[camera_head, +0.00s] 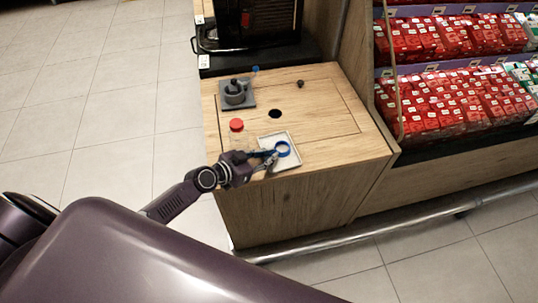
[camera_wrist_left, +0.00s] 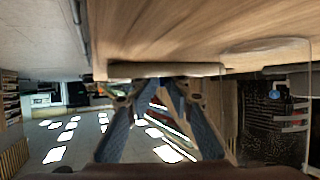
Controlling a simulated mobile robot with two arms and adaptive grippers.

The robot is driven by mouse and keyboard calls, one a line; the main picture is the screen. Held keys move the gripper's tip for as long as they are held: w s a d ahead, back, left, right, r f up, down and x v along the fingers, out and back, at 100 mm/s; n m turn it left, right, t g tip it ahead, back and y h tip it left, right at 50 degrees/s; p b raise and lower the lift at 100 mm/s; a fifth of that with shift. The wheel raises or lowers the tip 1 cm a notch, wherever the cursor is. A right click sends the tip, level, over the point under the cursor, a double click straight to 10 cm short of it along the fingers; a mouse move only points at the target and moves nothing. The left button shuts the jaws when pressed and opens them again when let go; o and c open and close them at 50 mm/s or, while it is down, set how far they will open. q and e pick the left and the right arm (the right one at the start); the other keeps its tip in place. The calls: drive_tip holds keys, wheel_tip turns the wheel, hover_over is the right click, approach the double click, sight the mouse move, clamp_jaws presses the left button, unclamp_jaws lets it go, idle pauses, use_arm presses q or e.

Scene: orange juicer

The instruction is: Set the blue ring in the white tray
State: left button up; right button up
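The blue ring (camera_head: 283,149) shows over the right part of the white tray (camera_head: 291,161) in the head view. Whether it rests on the tray floor or sits slightly above it is hard to tell. My left gripper (camera_head: 272,159) reaches over the tray's left side, its fingertips close to the ring. In the left wrist view its fingers (camera_wrist_left: 158,95) stand apart, with a gap between them. A blue piece, likely part of the ring, shows near the right finger; contact is unclear. The tray's edge (camera_wrist_left: 165,70) crosses above the fingers. My right gripper is not in view.
A clear jar with a red lid (camera_head: 237,125) stands close behind my left gripper. The wooden counter (camera_head: 325,140) has a round dark hole (camera_head: 275,114) and is clear to the right of the tray.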

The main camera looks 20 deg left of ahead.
use_arm(q)
drive_tip(key=shift+s+f, duration=0.5)
drive_tip(key=shift+f, duration=0.3)
drive_tip(key=shift+r+p, duration=0.2)
drive_tip(key=shift+p, duration=0.15)
drive_tip(key=shift+s+a+r+p, duration=0.25)
drive_tip(key=shift+r+p, duration=0.1)
drive_tip(key=shift+p, duration=0.15)
drive_tip(key=v, duration=0.6)
drive_tip(key=b+v, duration=0.1)
drive_tip(key=v, duration=0.2)
drive_tip(key=shift+a+r, duration=0.25)
drive_tip(key=shift+r, duration=0.3)
drive_tip(key=shift+s+a+r, duration=0.25)
drive_tip(key=shift+s+r, duration=0.2)
